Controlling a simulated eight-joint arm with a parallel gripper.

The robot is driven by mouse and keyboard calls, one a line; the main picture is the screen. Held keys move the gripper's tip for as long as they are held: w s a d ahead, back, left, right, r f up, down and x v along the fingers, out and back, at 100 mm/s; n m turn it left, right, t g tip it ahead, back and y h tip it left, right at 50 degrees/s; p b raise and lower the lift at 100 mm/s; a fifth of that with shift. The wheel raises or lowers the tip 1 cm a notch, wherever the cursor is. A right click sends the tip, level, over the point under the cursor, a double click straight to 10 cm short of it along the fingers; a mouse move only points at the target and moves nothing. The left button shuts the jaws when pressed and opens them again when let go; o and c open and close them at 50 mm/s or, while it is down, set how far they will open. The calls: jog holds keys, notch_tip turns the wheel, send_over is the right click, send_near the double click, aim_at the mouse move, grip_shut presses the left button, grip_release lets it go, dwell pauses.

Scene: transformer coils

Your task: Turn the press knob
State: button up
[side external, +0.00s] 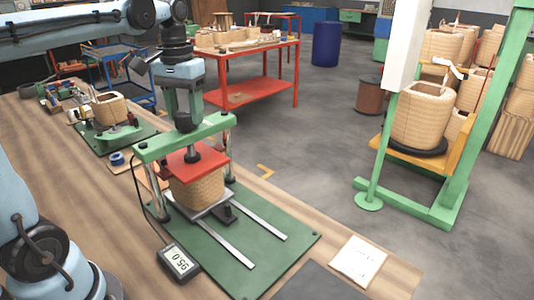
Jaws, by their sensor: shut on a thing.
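The press has a green crossbar (212,124) on posts above a green base plate (262,257). Its red pressure plate (205,160) sits on a tan wound coil (199,191). The dark round press knob (184,122) is at the top of the press, at the crossbar. My gripper (186,111) points down from above and is shut on the knob. Its fingers are small and partly hidden, so their exact contact is unclear. A digital readout (180,262) lies on the base plate's left edge, with digits that look like 95.0.
A second coil on a green fixture (110,108) stands at the back left of the wooden bench (130,210). A white paper (358,261) lies at the front right. A red table (262,94) and a green rack with coils (420,112) stand beyond the bench.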

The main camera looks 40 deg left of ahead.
aim_at(185, 113)
jog(key=shift+c, duration=0.6)
jog(key=shift+m, duration=2.4)
jog(key=o, duration=1)
jog(key=shift+o, duration=0.2)
notch_tip(185, 113, up, 12)
